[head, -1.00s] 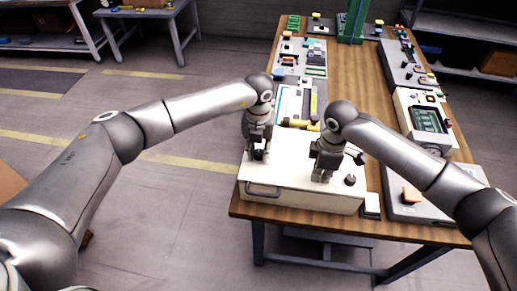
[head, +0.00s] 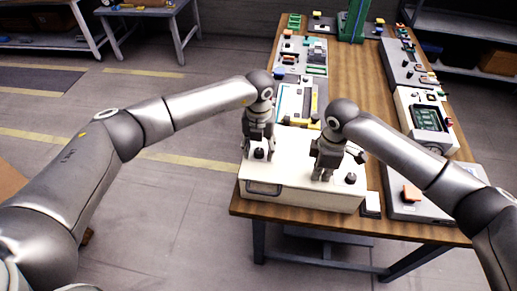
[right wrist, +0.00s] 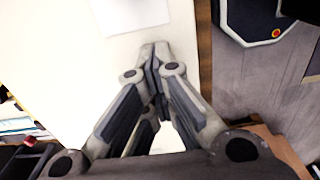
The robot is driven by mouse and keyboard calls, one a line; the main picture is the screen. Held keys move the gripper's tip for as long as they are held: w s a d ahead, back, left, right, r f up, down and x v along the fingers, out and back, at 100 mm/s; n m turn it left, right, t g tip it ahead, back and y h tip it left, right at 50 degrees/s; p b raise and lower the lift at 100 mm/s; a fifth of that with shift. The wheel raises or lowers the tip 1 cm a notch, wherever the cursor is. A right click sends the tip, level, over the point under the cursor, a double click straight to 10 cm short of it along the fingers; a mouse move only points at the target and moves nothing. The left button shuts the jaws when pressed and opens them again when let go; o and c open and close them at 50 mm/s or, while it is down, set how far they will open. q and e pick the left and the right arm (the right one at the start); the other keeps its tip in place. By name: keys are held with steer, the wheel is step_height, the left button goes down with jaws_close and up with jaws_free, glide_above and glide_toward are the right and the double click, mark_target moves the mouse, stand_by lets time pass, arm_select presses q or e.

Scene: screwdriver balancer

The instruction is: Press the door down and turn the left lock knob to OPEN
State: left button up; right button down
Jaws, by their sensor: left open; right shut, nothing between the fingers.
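The white box (head: 290,200) with a flat lid, the door (head: 292,166), stands at the near end of the wooden table. A dark left lock knob (head: 259,154) sits on the door's left part, and a dark right knob (head: 350,178) on its right part. My left gripper (head: 258,148) is open, its fingers pointing down at the left knob; I cannot tell whether they touch it. My right gripper (head: 322,177) is shut and empty, its tips down at the door between the knobs. In the right wrist view its closed fingertips (right wrist: 155,48) lie over the white door surface; contact is unclear.
A handle (head: 264,188) is on the box's front. Panels with switches and a yellow-marked tray (head: 297,104) lie behind it. A grey panel with an orange part (head: 411,192) and a device with a screen (head: 428,118) stand to the right.

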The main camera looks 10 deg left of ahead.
steer(key=shift+s+d+f, duration=0.1)
steer(key=shift+s+f, duration=0.15)
steer(key=shift+f, duration=0.15)
arm_select(q)
step_height(320, 180, up, 12)
steer(key=shift+s+f, duration=0.15)
arm_select(e)
steer(key=shift+w+r+p, duration=0.1)
steer(key=shift+r+p, duration=0.45)
steer(key=shift+p, duration=0.05)
arm_select(q)
step_height(320, 180, up, 8)
steer(key=p, duration=0.7)
glide_above(259, 152)
arm_select(e)
steer(key=r, duration=0.6)
steer(key=shift+w+r, duration=0.2)
arm_select(q)
steer(key=shift+f, duration=0.2)
arm_select(e)
steer(key=shift+f, duration=0.1)
